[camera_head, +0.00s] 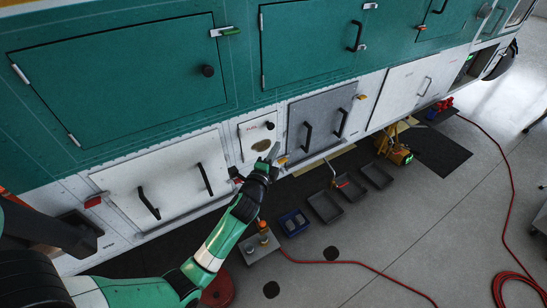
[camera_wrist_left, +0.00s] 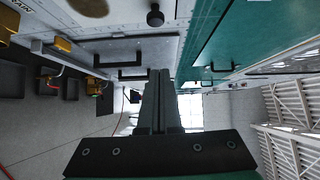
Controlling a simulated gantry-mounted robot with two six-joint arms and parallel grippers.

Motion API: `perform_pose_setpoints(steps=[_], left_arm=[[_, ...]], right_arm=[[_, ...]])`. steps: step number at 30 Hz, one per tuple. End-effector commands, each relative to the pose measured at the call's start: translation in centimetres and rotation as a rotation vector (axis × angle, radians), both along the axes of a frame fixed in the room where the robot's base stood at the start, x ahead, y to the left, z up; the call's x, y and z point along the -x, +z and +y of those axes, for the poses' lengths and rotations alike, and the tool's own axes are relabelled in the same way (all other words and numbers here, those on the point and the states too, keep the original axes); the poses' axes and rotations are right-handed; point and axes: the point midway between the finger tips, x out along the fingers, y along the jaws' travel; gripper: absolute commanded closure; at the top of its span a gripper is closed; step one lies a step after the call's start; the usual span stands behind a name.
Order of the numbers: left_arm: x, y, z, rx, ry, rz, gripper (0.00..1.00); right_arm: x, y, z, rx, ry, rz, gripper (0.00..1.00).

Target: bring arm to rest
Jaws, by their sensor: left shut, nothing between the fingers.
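My left arm comes in from the lower left in the head view. I cannot tell from the head view whether the fingertips touch the hull. My right gripper is not in view.
A grey hatch (camera_head: 321,120) and a wide white hatch (camera_head: 165,180) with black handles flank the small hatch. Dark trays (camera_head: 325,207), a blue bin (camera_head: 294,222) and a yellow tool (camera_head: 396,152) are on the floor.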

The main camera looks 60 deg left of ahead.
Motion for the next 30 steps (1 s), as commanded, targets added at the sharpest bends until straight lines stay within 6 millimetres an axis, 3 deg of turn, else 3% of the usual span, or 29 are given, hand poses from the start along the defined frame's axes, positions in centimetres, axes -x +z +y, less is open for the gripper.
perform_pose_setpoints(steps=[6, 23, 26, 29, 30], left_arm=[[2.3, 0.0, -3.0, 0.000, -0.002, 0.001, 1.00], [2.1, 0.3, -4.1, -0.002, -0.017, -0.004, 1.00], [-0.3, 3.1, -5.8, -0.022, -0.065, -0.054, 1.00], [-3.2, 9.0, -8.5, -0.054, -0.134, -0.168, 1.00], [-4.2, 12.1, -9.9, -0.060, -0.170, -0.234, 1.00]], right_arm=[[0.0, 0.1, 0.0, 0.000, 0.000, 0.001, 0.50], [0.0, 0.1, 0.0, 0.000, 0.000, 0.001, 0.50], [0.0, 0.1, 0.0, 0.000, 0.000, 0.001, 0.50], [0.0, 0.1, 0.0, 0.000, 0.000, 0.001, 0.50], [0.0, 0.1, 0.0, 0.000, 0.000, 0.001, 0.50]])
